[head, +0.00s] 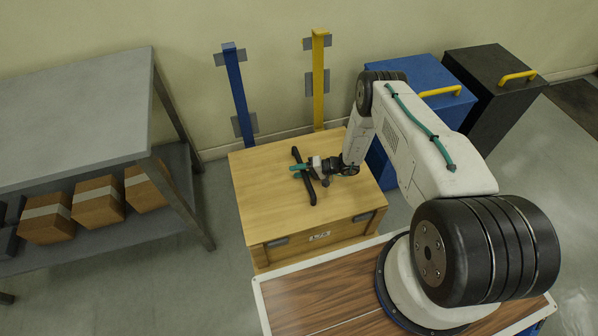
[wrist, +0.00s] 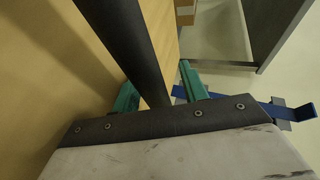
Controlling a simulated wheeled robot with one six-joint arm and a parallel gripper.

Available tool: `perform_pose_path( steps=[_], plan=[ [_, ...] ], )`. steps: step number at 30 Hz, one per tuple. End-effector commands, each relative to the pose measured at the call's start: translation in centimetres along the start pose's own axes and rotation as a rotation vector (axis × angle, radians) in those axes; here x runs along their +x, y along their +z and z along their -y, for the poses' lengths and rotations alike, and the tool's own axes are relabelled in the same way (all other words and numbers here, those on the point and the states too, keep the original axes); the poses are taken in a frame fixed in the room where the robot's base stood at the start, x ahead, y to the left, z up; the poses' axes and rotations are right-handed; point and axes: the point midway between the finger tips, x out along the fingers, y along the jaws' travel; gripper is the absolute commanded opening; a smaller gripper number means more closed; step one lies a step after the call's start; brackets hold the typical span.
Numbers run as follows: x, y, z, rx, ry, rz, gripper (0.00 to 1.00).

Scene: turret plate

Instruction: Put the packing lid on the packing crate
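The packing crate (head: 290,247) is a light wooden box in the middle of the head view, with grey metal fittings and a small label on its front. A flat wooden top, which looks like the packing lid (head: 262,205), covers it, and I see no clear gap between them. A black bar handle (head: 311,197) stands on this top and shows large in the wrist view (wrist: 118,30). My gripper (head: 299,171) is at the handle, its teal fingers (wrist: 157,78) on either side of the bar. A gap shows between the bar and the right finger. The crate's lower front is hidden.
A grey workbench (head: 70,110) with cardboard boxes (head: 98,202) on its shelf stands at the left. A blue post (head: 238,95) and a yellow post (head: 318,85) rise behind the crate. Blue (head: 405,68) and black (head: 490,62) cabinets with yellow handles stand at the right.

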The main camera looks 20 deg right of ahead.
Motion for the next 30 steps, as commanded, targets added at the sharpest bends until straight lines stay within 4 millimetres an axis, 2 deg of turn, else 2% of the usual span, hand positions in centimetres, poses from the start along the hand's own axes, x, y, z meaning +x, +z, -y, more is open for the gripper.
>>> perform_pose_path(
  steps=[5, 18, 27, 30],
  plan=[
    [-0.5, 0.3, -0.3, 0.006, 0.005, 0.002, 0.47],
    [-7.1, 0.0, -0.1, 0.001, 0.002, -0.001, 0.47],
    [-7.8, 0.0, 0.0, 0.0, 0.0, 0.0, 0.47],
    [-8.0, -0.4, 0.8, -0.004, 0.001, 0.009, 0.47]
  ],
)
